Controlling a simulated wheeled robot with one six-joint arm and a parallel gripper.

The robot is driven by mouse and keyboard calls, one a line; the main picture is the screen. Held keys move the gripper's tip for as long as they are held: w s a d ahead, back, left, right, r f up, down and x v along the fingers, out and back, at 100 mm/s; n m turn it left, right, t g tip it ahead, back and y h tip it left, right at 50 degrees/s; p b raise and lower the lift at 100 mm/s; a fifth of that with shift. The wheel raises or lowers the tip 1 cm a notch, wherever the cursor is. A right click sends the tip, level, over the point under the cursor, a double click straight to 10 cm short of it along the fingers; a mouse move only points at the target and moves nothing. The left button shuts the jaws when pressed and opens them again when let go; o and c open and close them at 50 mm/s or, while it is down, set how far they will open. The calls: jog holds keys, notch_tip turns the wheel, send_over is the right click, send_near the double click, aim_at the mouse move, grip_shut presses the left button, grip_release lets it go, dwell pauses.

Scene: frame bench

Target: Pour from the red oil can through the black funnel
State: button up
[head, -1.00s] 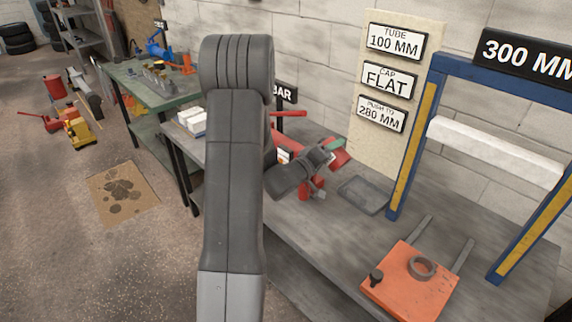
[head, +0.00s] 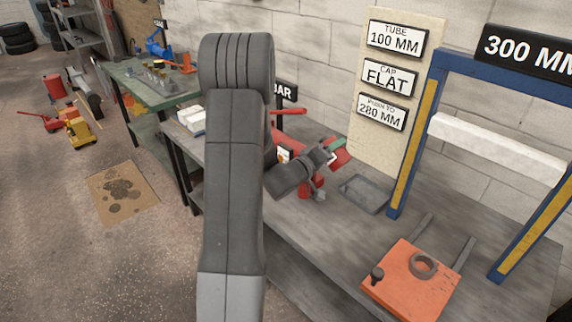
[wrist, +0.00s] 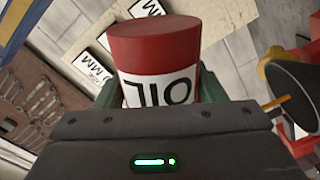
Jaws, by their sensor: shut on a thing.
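The red oil can (wrist: 155,50) fills the middle of the wrist view. Its white label with OIL lettering appears upside down in that camera. My gripper (head: 330,152) is shut on the can, with a green finger on each side of it. In the head view the red can (head: 342,159) shows only in part beyond the gripper and looks tilted. The black funnel (wrist: 296,88) is at the right edge of the wrist view, beside the can and apart from it. I cannot make out the funnel in the head view, nor any oil flowing.
A red pump with a lever (head: 290,112) stands on the grey bench, partly behind my arm. A shallow grey tray (head: 364,193) lies right of it. A blue press frame (head: 408,150) and an orange plate with a ring (head: 410,285) are farther right. The bench front is clear.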

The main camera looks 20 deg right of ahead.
jog(key=shift+f, duration=0.1)
dwell(0.3)
jog(key=shift+s+d+f+m+b, duration=0.15)
jog(key=shift+f+m+b, duration=0.15)
jog(key=shift+m+b, duration=0.4)
jog(key=shift+s+f+m+b, duration=0.1)
jog(key=shift+f+m+b, duration=0.25)
jog(key=shift+b, duration=0.4)
jog(key=shift+f, duration=0.1)
jog(key=shift+f+m+b, duration=0.3)
jog(key=shift+m+b, duration=0.05)
jog(key=shift+b, duration=0.35)
